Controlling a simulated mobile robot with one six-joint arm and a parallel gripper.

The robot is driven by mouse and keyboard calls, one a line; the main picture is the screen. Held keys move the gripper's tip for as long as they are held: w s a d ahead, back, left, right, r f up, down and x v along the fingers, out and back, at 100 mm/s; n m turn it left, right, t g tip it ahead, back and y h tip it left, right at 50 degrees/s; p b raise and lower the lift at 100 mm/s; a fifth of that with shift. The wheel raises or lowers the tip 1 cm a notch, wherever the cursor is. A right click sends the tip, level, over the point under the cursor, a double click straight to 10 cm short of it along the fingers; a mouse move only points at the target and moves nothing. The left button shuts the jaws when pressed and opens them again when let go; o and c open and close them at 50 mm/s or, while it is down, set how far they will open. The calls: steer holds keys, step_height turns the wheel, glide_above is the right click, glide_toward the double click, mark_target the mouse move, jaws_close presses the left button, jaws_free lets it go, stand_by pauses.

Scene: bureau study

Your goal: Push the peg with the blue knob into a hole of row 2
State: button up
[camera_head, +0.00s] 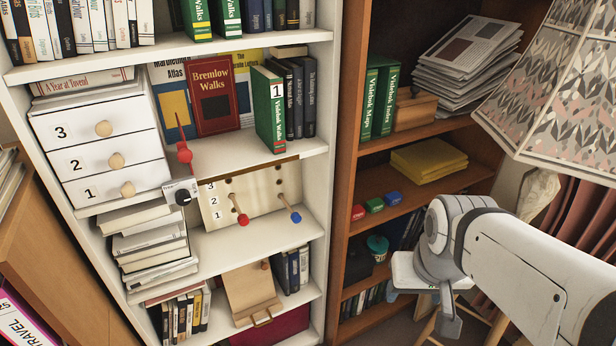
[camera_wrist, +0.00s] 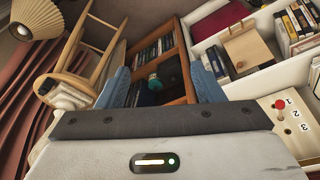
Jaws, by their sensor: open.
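The peg with the blue knob (camera_head: 296,217) sticks out at a slant from the right part of a pale peg board (camera_head: 256,206) on the white bookcase. The board has row numbers 3, 2, 1 from top to bottom at its left and several dark holes. The blue peg's shaft seems to enter a low hole, but I cannot tell which row. A peg with a red knob (camera_head: 243,219) stands out left of it, and a red knob also shows in the wrist view (camera_wrist: 281,105). My gripper (camera_wrist: 163,85) is open and empty, away from the board; the blue knob is outside the wrist view.
A small box with a black knob and red lever (camera_head: 184,152) stands left of the board, beside numbered drawers (camera_head: 100,147). Books stand on the shelf above. A brown bookcase (camera_head: 345,150) and patterned lampshade (camera_head: 560,80) are at right. A wooden stool (camera_wrist: 75,85) is near my arm.

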steer(key=w+f+t+b, duration=0.1)
steer(key=w+f+b, duration=0.1)
steer(key=w, duration=0.1)
steer(key=w+f+t+b, duration=0.1)
steer(key=w+f+b, duration=0.2)
steer(key=w+f+t+b, duration=0.1)
steer(key=w+f+b, duration=0.1)
steer(key=w, duration=0.1)
steer(key=shift+w+a+f+n+b, duration=0.2)
steer(key=shift+a+n+b, duration=0.1)
steer(key=shift+a, duration=0.1)
steer(key=shift+c, duration=0.9)
steer(key=n+t+y+b, duration=0.6)
steer(key=t+y+b, duration=0.35)
steer(key=b, duration=1.35)
glide_toward(298, 221)
steer(key=shift+p+x, duration=0.7)
steer(key=shift+x, duration=5)
steer(key=shift+r, duration=0.1)
steer(key=c, duration=1.1)
